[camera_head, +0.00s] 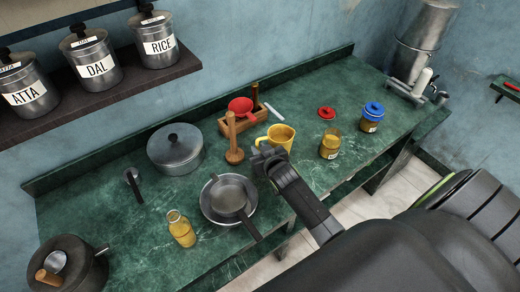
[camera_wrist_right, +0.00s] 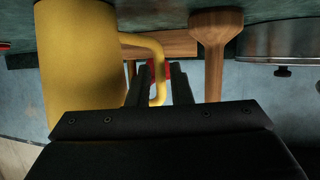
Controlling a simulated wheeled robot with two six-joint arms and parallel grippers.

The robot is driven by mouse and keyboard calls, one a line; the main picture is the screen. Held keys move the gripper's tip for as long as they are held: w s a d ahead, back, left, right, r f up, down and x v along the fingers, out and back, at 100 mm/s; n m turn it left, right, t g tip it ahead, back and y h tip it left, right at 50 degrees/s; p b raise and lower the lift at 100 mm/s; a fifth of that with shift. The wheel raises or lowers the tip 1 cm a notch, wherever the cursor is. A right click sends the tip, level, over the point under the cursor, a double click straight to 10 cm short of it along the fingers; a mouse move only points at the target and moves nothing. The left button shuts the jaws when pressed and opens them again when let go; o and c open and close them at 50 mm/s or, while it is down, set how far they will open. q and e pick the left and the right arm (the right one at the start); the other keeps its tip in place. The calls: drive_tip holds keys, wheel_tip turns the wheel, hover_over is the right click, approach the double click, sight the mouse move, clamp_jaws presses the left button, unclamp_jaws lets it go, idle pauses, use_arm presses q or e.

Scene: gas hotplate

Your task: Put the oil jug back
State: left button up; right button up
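The yellow jug (camera_head: 281,135) stands upright on the green counter, just right of the wooden rack. In the right wrist view the jug (camera_wrist_right: 80,65) fills the left side, and its handle (camera_wrist_right: 158,55) points toward my fingers. My right gripper (camera_head: 266,160) is at the handle side of the jug. In the wrist view its two fingers (camera_wrist_right: 161,78) are apart, with the handle between them. I cannot tell whether either finger touches the handle. A glass bottle of yellow oil (camera_head: 181,230) stands near the counter's front edge. My left gripper is out of view.
The wooden rack (camera_head: 262,113), red funnel (camera_head: 240,106) and wooden masher (camera_head: 234,140) stand close behind. A pan (camera_head: 229,194) lies left of my gripper, with a lidded pot (camera_head: 174,147) beyond. Jars, one open (camera_head: 330,146) and one blue-lidded (camera_head: 371,118), stand right.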

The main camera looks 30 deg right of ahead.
drive_tip(key=shift+o, duration=1.1)
drive_tip(key=shift+r, duration=0.15)
drive_tip(key=v, duration=1.2)
drive_tip(key=shift+b, duration=0.4)
drive_tip(key=shift+s, duration=0.1)
